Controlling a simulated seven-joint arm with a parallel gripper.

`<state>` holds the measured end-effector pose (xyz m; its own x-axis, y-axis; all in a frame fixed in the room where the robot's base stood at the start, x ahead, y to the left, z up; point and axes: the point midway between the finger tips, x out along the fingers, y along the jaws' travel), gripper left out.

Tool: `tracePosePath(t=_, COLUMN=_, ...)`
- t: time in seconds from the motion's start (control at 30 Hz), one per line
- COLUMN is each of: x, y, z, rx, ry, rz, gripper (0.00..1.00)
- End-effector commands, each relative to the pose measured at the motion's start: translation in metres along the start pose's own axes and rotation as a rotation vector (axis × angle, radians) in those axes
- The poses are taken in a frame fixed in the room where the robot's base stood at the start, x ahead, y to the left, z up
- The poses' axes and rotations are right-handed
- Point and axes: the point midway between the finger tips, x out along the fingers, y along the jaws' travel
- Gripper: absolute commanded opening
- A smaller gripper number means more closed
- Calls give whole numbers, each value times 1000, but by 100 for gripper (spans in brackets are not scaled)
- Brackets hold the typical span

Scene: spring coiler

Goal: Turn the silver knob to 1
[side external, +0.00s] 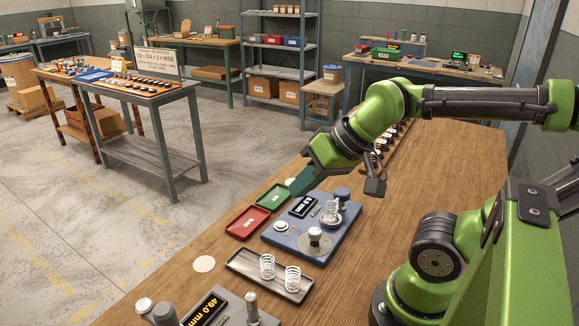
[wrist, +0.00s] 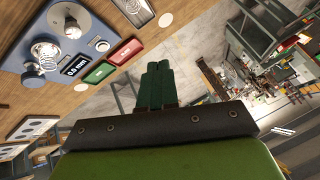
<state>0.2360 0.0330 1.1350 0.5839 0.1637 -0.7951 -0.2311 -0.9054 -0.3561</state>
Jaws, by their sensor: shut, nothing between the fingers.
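A silver knob with a pale top (side external: 315,236) stands on a round silver dial plate on the blue device (side external: 290,247). The dial's marks are too small to read, so its setting cannot be told. In the wrist view the blue device (wrist: 103,17) is at the upper left, with a round knob (wrist: 24,62) at the far left. My gripper (side external: 297,187) points down and left beyond the device's back edge, apart from the knob. Its dark green fingers (wrist: 157,72) are together and empty in the wrist view.
A spring (side external: 332,211) stands on the blue device beside a display (side external: 303,206). Red (side external: 247,222) and green (side external: 272,197) trays lie to its left. A grey tray (side external: 245,262) with two springs is in front. Another device with a display (side external: 205,308) is nearest.

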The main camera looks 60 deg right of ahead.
Motion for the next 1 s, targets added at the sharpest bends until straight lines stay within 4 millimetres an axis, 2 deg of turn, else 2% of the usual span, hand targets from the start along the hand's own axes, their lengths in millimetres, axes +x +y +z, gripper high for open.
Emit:
tracePosePath(t=0.03, x=0, y=0, z=0, rx=1, ry=0, rz=1, gripper=8)
tracePosePath(t=0.17, x=8, y=9, z=-4, rx=32, ry=-27, rz=31, gripper=28)
tracePosePath(t=0.27, x=19, y=25, z=-17, rx=37, ry=-84, rz=97, gripper=43)
tracePosePath(t=0.37, x=29, y=52, z=-32, rx=-102, ry=-210, rz=179, gripper=58)
tracePosePath(t=0.5, x=35, y=89, z=-47, rx=-390, ry=-420, rz=223, gripper=59)
tracePosePath(t=0.6, x=33, y=106, z=-53, rx=-577, ry=-540, rz=204, gripper=59)
tracePosePath(t=0.8, x=23, y=112, z=-56, rx=-842, ry=-651, rz=134, gripper=59)
tracePosePath(t=1.0, x=26, y=114, z=-50, rx=-910, ry=-673, rz=103, gripper=59)
